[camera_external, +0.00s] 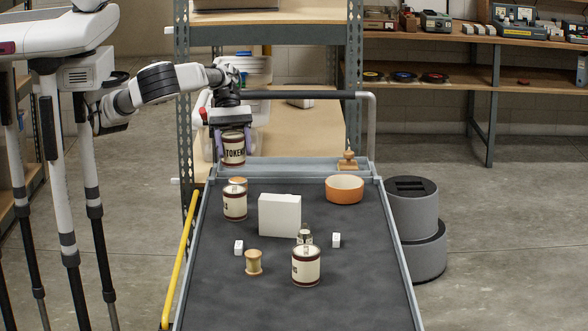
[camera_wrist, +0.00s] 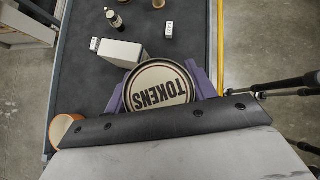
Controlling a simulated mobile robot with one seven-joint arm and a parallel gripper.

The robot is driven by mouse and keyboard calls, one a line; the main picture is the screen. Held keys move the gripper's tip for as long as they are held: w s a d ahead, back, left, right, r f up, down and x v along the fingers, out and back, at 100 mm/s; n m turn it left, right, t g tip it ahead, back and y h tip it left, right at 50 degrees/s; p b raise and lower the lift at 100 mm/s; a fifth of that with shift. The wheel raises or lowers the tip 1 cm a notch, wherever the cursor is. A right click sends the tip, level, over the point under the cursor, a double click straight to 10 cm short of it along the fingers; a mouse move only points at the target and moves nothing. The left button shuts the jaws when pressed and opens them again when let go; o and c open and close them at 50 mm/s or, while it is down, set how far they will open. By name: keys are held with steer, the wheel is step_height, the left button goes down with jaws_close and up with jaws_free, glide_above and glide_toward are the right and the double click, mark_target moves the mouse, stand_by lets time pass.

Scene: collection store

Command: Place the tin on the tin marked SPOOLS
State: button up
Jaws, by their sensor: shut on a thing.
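My gripper (camera_external: 234,150) is shut on a cream and dark red tin (camera_external: 233,146) marked TOKENS, holding it upright above the trolley's far left end. In the wrist view, the tin's lid (camera_wrist: 160,88) reads TOKENS between my purple fingers (camera_wrist: 160,94). A similar tin (camera_external: 235,204) stands upright on the trolley, nearer the camera than the held tin. Another similar tin (camera_external: 306,268) stands at the front middle. Their labels are turned partly away and I cannot read which says SPOOLS. Neither standing tin is clearly visible in the wrist view.
A white box (camera_external: 280,215) stands right of the left tin. Small white cubes (camera_external: 239,247) (camera_external: 336,240), a small bottle (camera_external: 304,237) and a thread spool (camera_external: 254,263) are near the front tin. An orange bowl (camera_external: 345,190) is far right. The trolley's dark top (camera_external: 370,280) is clear at front right.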

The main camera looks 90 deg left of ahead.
steer(key=shift+f, duration=3.4)
steer(key=shift+f, duration=0.15)
steer(key=o, duration=1.2)
steer(key=shift+a+r, duration=0.15)
steer(key=shift+r, duration=0.2)
steer(key=v, duration=1.1)
steer(key=shift+a+r+b, duration=0.15)
steer(key=shift+a+b, duration=0.05)
steer(key=shift+b, duration=0.15)
steer(key=shift+s, duration=0.15)
